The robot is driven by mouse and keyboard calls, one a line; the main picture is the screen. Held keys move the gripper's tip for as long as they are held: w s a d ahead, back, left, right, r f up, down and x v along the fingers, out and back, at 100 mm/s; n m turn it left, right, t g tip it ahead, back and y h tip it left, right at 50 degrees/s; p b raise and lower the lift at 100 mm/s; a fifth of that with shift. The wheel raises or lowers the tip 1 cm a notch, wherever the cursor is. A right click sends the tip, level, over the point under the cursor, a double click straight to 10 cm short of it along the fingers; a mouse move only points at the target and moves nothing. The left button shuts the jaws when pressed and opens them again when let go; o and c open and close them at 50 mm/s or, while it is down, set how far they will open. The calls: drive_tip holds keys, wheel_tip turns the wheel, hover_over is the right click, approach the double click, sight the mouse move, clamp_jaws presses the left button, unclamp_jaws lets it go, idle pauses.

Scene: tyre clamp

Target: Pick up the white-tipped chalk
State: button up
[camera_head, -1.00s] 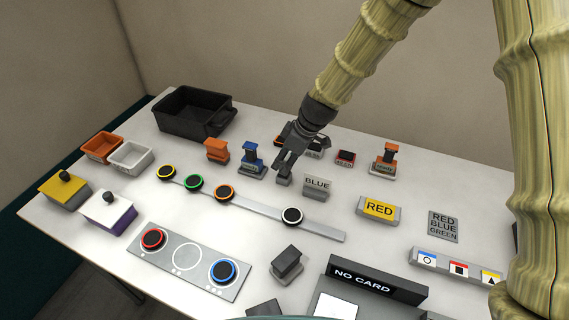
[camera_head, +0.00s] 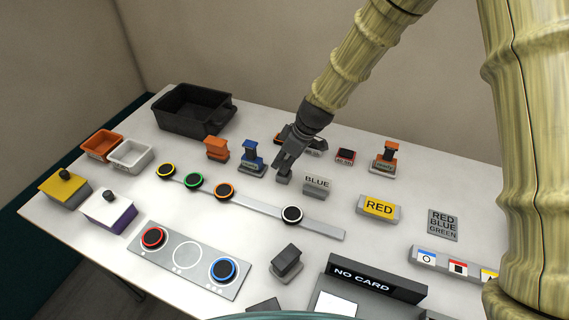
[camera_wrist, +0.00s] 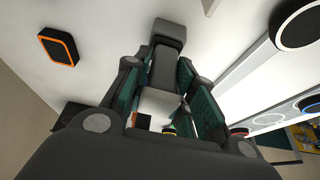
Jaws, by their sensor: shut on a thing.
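My gripper (camera_head: 287,165) points down at the back middle of the table, left of the BLUE block. It is shut on a dark grey piece (camera_wrist: 163,68), which sits between the two green-padded fingers in the wrist view. The piece ends in a wider dark grey block (camera_wrist: 169,31), also visible below the fingertips in the head view (camera_head: 283,179). I cannot make out a white tip on it, and no other thing in view is clearly a white-tipped chalk. The fingers hide part of the held piece.
A blue stamp (camera_head: 252,158) stands close left of my gripper and the BLUE block (camera_head: 317,186) close right. Dark items lie behind it. A rail with a black disc (camera_head: 292,215) runs in front. A black bin (camera_head: 191,112) is at the back left.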

drive_tip(key=shift+r, duration=0.1)
drive_tip(key=shift+r+b, duration=0.95)
drive_tip(key=shift+r, duration=0.7)
drive_tip(key=s+d+b, duration=0.1)
drive_tip(key=s+b, duration=0.1)
drive_tip(key=s, duration=0.6)
drive_tip(key=s+d+r+b, duration=0.1)
drive_tip(key=s+d+b, duration=0.1)
drive_tip(key=s, duration=0.5)
drive_tip(key=shift+s+d+r+b, duration=0.3)
drive_tip(key=shift+s, duration=0.05)
